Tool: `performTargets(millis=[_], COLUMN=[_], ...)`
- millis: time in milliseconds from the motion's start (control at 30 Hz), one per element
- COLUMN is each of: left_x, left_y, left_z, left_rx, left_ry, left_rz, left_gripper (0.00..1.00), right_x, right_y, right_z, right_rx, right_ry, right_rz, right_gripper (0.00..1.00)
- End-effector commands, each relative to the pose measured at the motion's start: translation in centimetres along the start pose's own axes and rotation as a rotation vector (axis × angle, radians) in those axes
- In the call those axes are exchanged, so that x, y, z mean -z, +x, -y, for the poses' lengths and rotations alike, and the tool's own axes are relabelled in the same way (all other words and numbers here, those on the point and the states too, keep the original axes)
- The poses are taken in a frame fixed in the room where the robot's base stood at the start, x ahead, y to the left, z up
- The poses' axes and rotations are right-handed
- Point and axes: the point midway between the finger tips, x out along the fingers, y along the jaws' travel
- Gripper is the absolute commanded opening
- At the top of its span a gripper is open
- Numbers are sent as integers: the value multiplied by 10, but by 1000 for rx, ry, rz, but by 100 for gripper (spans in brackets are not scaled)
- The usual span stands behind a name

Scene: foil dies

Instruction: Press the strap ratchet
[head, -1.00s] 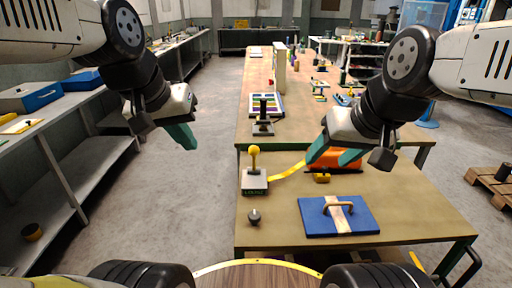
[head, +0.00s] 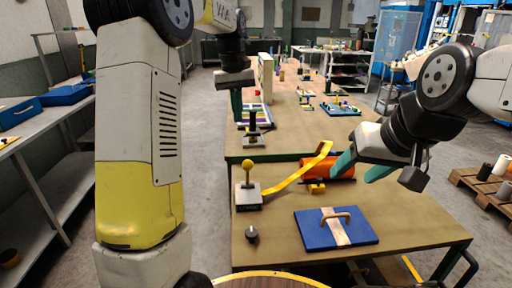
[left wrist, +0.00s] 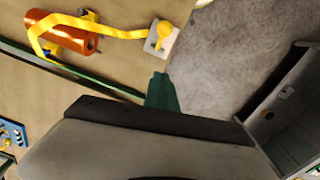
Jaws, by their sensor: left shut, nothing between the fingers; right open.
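The strap ratchet is a grey block (head: 248,201) with an upright lever topped by a yellow knob (head: 248,165), at the near table's left side. It also shows in the left wrist view (left wrist: 171,45). A yellow strap (head: 283,185) runs from it to an orange roll (head: 340,167) and over it. My left gripper (head: 236,108) is shut and empty, behind the ratchet and apart from it, beside the far table's left edge. Its green fingers show in the left wrist view (left wrist: 161,92). My right gripper (head: 363,170) is open and empty by the roll's right end.
A blue board (head: 312,234) with a wooden handle lies at the front of the near table, and a small dark knob (head: 252,234) stands at its left. A black lever on a base (head: 253,138) stands on the far table. My left arm fills the left foreground.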

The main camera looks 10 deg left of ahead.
Motion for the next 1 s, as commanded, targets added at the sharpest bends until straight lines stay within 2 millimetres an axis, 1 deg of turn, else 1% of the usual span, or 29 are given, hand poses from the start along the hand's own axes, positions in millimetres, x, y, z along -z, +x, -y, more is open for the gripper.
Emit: performTargets(millis=[133, 433, 567, 667, 767, 1000], left_x=[5, 5, 5, 4, 4, 3], left_y=[4, 4, 10, 23, 42, 95], left_z=[-3, -3, -2, -2, -2, -1], left_rx=[9, 9, 10, 11, 11, 12], left_ry=[-10, -10, -10, -10, -10, -10], left_rz=[9, 9, 11, 13, 13, 14], left_gripper=[0, 0, 0, 0, 0, 0], right_x=[0, 0, 0, 0, 0, 0], right_y=[0, 0, 0, 0, 0, 0], right_z=[0, 0, 0, 0, 0, 0], right_rx=[0, 0, 0, 0, 0, 0], right_ry=[0, 0, 0, 0, 0, 0], right_rz=[0, 0, 0, 0, 0, 0], right_gripper=[56, 56, 56, 56, 56, 56])
